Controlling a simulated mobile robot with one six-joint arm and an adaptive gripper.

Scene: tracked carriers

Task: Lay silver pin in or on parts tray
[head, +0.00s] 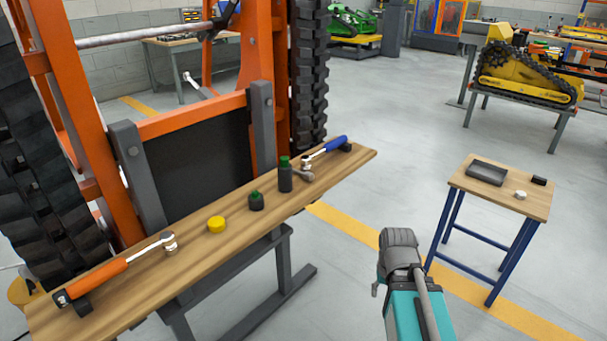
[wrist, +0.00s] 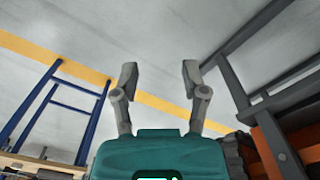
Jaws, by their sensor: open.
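A dark, shallow parts tray (head: 487,174) lies on the small wooden table with blue legs at the right of the head view. A short grey metallic piece (head: 303,175) lies on the long wooden bench beside the dark bottle; it may be the silver pin, but it is too small to be sure. My gripper (wrist: 160,78) is open and empty in the wrist view, its two fingers wide apart over bare floor. In the head view my teal arm is between the bench and the small table; its fingers are not clear there.
The bench (head: 120,303) holds an orange-handled ratchet (head: 112,272), yellow disc (head: 216,225), small dark jar (head: 256,202), green-capped bottle (head: 285,175) and blue-handled ratchet (head: 327,149). The small table (head: 483,193) also bears a white cylinder (head: 520,195) and black block (head: 539,181). Open floor lies between.

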